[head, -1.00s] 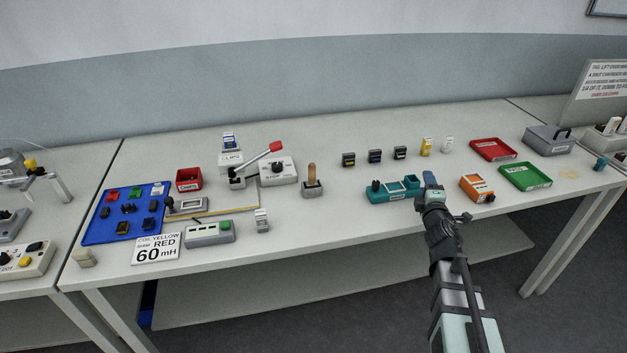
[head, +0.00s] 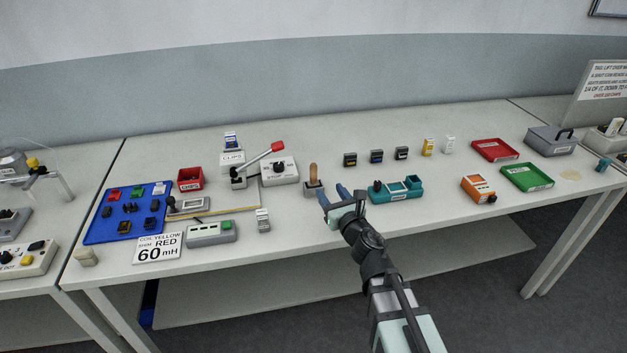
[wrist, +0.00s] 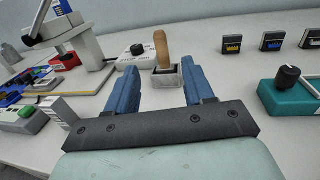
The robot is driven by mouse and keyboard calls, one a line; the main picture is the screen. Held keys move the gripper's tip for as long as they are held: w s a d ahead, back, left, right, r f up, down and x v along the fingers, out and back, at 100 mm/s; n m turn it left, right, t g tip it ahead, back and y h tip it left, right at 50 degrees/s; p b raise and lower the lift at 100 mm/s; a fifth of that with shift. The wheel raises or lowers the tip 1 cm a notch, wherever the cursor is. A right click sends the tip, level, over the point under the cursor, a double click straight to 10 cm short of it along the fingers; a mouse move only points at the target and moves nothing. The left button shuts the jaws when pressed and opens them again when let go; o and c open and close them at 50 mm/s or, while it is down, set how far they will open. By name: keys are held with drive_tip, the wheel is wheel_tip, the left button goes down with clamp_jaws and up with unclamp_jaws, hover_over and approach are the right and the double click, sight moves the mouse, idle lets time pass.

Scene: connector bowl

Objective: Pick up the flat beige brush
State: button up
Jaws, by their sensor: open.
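A brush-like thing with a beige wooden handle (head: 313,172) stands upright in a small grey holder (head: 312,188) near the middle of the table. Its lower end is hidden in the holder, so I cannot see whether it is flat. In the wrist view the handle (wrist: 161,47) and the holder (wrist: 167,80) show ahead, between my two blue fingers. My gripper (head: 332,193) is open and empty, just to the right of and in front of the holder. The fingers appear apart from both handle and holder.
A teal device (head: 408,192) with a black knob stands close to the right of my gripper. A grey device with a red-tipped lever (head: 276,147) and a white knob box (head: 279,171) stand to the left. The table in front of the holder is clear.

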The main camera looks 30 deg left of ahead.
sight(315, 171)
drive_tip(key=x, duration=1.3)
drive_tip(key=shift+w+a+f, duration=0.15)
drive_tip(key=shift+c, duration=0.2)
clamp_jaws()
